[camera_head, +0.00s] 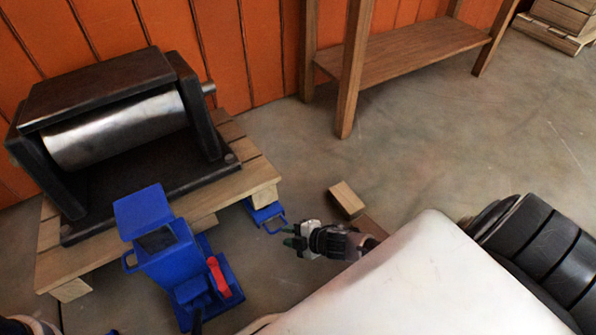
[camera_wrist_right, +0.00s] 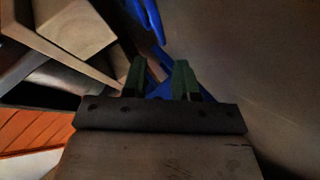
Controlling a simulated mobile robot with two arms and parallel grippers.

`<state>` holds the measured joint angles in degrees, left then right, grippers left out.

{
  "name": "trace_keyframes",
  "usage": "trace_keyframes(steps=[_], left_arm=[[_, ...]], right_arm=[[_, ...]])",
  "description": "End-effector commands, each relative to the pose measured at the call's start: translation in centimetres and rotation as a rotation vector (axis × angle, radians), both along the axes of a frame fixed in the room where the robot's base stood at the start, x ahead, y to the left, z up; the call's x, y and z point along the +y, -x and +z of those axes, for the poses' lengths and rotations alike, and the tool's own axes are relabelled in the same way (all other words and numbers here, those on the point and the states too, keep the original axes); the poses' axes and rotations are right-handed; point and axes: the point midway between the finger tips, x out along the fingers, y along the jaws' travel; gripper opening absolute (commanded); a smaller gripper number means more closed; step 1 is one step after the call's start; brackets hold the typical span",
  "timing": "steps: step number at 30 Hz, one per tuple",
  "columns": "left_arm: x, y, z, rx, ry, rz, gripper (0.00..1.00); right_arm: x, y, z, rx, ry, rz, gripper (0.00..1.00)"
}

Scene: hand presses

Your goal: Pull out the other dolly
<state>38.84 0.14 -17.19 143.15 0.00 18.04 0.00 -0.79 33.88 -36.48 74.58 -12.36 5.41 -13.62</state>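A blue dolly (camera_head: 262,212) is mostly hidden under the right end of the wooden pallet. Its end and a thin handle loop stick out. My right gripper (camera_head: 290,240) is beside that handle, fingers towards it. In the right wrist view the green fingertips (camera_wrist_right: 159,80) are apart, with blue parts (camera_wrist_right: 160,90) showing between and beyond them; I cannot tell whether they touch. A second blue wheeled device (camera_head: 165,250) with a red lever (camera_head: 219,277) stands at the pallet's front side. My left gripper's fingers are not seen.
A heavy black press with a steel roller (camera_head: 115,130) sits on the pallet (camera_head: 262,172). A loose wooden block (camera_head: 347,199) lies on the floor near my right gripper. A wooden bench (camera_head: 405,55) stands behind. Floor between the pallet and bench is clear.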

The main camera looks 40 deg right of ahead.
Motion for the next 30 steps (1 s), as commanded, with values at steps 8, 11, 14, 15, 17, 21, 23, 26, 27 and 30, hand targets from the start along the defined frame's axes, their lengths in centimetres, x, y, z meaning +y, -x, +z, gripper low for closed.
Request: trace_keyframes(steps=[8, 11, 14, 15, 17, 21, 23, 26, 27, 30], left_arm=[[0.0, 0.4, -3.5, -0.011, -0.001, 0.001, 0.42], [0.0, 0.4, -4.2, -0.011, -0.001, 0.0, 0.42], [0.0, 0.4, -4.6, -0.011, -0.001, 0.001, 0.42], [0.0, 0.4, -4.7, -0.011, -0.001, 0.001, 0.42], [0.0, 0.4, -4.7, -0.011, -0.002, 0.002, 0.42], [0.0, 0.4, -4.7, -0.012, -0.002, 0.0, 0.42], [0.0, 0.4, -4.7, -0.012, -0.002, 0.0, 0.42], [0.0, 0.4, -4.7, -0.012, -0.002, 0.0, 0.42], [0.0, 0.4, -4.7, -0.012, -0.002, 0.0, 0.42], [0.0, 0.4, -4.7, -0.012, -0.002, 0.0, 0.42]], right_arm=[[2.0, -4.0, -3.0, -0.002, 0.0, 0.0, 0.28], [2.5, -4.9, -3.5, -0.001, 0.001, 0.0, 0.28], [2.8, -5.5, -3.8, 0.0, 0.001, -0.001, 0.28], [2.9, -5.6, -3.9, 0.0, 0.001, -0.001, 0.28], [3.0, -5.8, -3.9, 0.001, 0.0, -0.001, 0.28], [3.0, -5.8, -3.8, 0.001, 0.0, -0.001, 0.28], [3.0, -5.8, -3.8, 0.001, 0.0, -0.001, 0.28], [3.0, -5.8, -3.8, 0.001, 0.0, -0.001, 0.27], [3.0, -5.8, -3.8, 0.001, 0.0, -0.001, 0.21], [3.0, -5.8, -3.8, 0.002, 0.0, -0.001, 0.05]])
